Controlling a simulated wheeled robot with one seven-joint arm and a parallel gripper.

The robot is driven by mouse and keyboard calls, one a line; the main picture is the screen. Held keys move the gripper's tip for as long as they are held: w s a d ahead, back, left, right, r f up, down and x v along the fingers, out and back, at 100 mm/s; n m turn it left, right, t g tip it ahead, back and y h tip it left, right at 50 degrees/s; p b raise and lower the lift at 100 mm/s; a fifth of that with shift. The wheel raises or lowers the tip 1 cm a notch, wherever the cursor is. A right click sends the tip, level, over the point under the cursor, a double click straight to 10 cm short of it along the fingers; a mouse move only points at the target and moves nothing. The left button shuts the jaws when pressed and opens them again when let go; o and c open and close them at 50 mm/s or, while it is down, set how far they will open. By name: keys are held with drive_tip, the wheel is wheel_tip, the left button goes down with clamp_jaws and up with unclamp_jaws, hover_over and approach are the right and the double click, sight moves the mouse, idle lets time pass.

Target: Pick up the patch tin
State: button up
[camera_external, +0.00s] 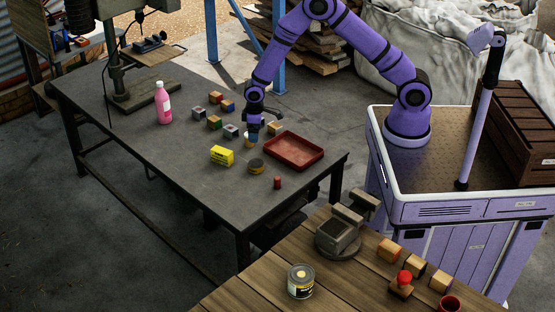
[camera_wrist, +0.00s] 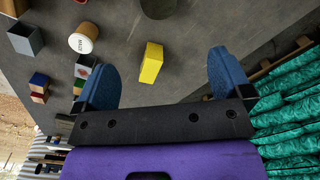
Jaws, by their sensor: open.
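I cannot read which item is the patch tin. A low round tin with a dark top and yellowish side (camera_external: 256,167) stands on the grey metal table in the external view; a dark round thing at the top edge of the wrist view (camera_wrist: 158,7) looks like it. A yellow box with dark lettering (camera_external: 221,156) lies just left of it, and shows plain yellow in the wrist view (camera_wrist: 151,63). My gripper (camera_external: 252,137) points down over the table, behind the round tin. Its blue fingers (camera_wrist: 160,64) are apart with nothing held between them.
A red tray (camera_external: 293,163) lies right of the tin, a small red cylinder (camera_external: 277,183) in front. Several small blocks (camera_external: 214,122) and a pink bottle (camera_external: 164,103) stand behind and left. A pale labelled cylinder (camera_wrist: 83,38) is near my gripper. The table's front left is clear.

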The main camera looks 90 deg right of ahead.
hover_over(256, 163)
wheel_tip(256, 163, down, 6)
wheel_tip(256, 163, down, 12)
drive_tip(key=shift+w+r, duration=0.1)
drive_tip(key=shift+r, duration=0.05)
idle(0.5)
drive_tip(key=shift+c, duration=0.5)
drive_tip(key=c, duration=0.9)
